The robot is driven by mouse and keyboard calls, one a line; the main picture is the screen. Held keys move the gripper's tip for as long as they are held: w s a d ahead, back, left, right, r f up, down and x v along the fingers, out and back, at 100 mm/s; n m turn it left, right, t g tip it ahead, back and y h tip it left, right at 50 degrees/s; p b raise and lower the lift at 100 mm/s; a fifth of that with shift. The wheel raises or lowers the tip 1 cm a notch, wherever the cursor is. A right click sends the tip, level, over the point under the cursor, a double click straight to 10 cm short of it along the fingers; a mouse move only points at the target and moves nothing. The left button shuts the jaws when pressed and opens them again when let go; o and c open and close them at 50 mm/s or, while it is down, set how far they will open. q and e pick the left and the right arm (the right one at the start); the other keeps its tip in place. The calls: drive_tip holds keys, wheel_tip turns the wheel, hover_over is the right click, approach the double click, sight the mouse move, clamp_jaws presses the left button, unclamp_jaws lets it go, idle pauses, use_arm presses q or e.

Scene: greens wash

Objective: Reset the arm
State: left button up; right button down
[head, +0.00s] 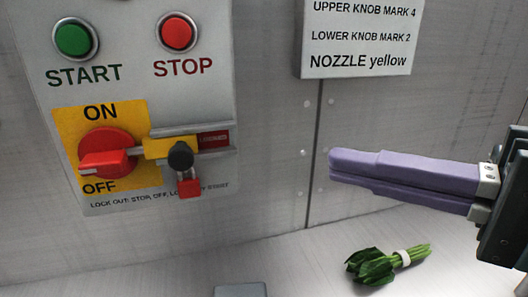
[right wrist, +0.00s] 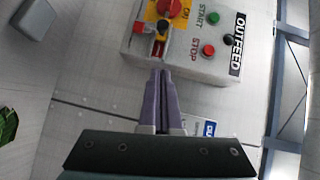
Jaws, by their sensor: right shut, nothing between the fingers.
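My right gripper (head: 335,170) comes in from the right in the head view, its purple fingers shut together with nothing between them. It is apart from the control panel (head: 215,60), to the right of it and below the white sign. In the right wrist view the shut fingers (right wrist: 160,75) point toward the panel (right wrist: 185,45). My left gripper is in neither view.
The panel carries a green START button (head: 76,38), a red STOP button (head: 177,33), a red knob (head: 107,153) and a yellow slide (head: 168,148). A sign (head: 358,37) hangs right. Banded greens (head: 388,263) lie on the metal surface below the gripper.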

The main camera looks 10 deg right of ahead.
idle(0.4)
drive_tip(key=s+a+f+n+g+h+p, duration=0.2)
drive_tip(key=s+f+n+g+h+p, duration=0.15)
drive_tip(key=s+f+n+g, duration=0.45)
drive_tip(key=s+d+f+n+g+h+p, duration=0.1)
drive_tip(key=s+d+f+n+h+p, duration=0.15)
drive_tip(key=s+d+h, duration=0.35)
wheel_tip(320, 180, up, 37)
drive_tip(key=h+p, duration=0.1)
drive_tip(key=p, duration=3.5)
drive_tip(key=shift+w+d+f, duration=0.15)
drive_tip(key=shift+w+d, duration=0.15)
drive_tip(key=shift+w, duration=0.1)
